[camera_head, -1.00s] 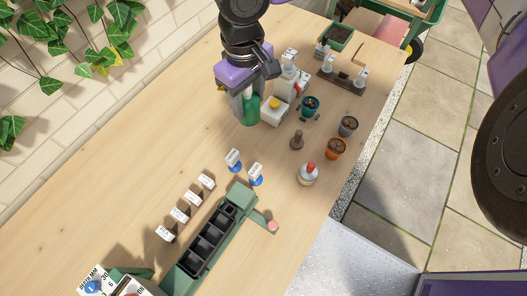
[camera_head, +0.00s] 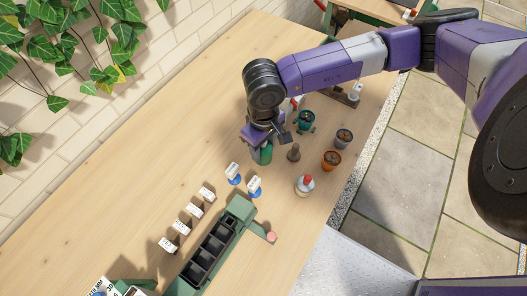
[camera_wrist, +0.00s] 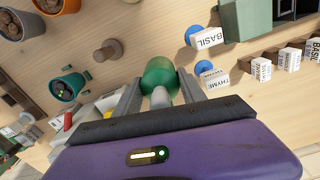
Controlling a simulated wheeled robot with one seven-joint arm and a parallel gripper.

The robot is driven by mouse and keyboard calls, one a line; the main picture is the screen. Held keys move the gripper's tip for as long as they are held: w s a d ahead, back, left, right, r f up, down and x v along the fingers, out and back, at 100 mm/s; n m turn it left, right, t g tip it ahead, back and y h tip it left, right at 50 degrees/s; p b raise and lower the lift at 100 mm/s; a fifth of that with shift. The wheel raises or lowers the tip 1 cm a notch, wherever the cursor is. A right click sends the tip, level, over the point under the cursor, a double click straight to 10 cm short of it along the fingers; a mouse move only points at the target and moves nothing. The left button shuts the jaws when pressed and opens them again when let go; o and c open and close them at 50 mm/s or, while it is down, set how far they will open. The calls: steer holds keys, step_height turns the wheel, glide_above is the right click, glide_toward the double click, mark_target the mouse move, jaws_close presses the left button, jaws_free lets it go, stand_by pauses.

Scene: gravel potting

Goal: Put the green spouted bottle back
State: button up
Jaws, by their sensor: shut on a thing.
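The green spouted bottle (camera_head: 262,156) is between the fingers of my gripper (camera_head: 264,146), near the middle of the bench. My gripper is shut on it. In the wrist view the bottle (camera_wrist: 160,74) shows from above between the two grey fingers, with a pale spout pointing toward the palm. The head view does not show clearly whether its base touches the bench. Two blue-based white labels stand close by: THYME (camera_wrist: 212,80) and BASIL (camera_wrist: 206,38).
A brown tamper-like object (camera_head: 294,153), a teal pot (camera_head: 304,121), a grey pot (camera_head: 343,138) and an orange pot (camera_head: 331,160) stand to the right. A red-topped white bottle (camera_head: 305,184) is near the front edge. A green tray holder (camera_head: 212,250) lies below. The bench left of the gripper is clear.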

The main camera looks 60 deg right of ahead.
steer(key=shift+f+p, duration=0.4)
steer(key=shift+f, duration=1.9)
steer(key=shift+f, duration=0.15)
steer(key=o, duration=1.1)
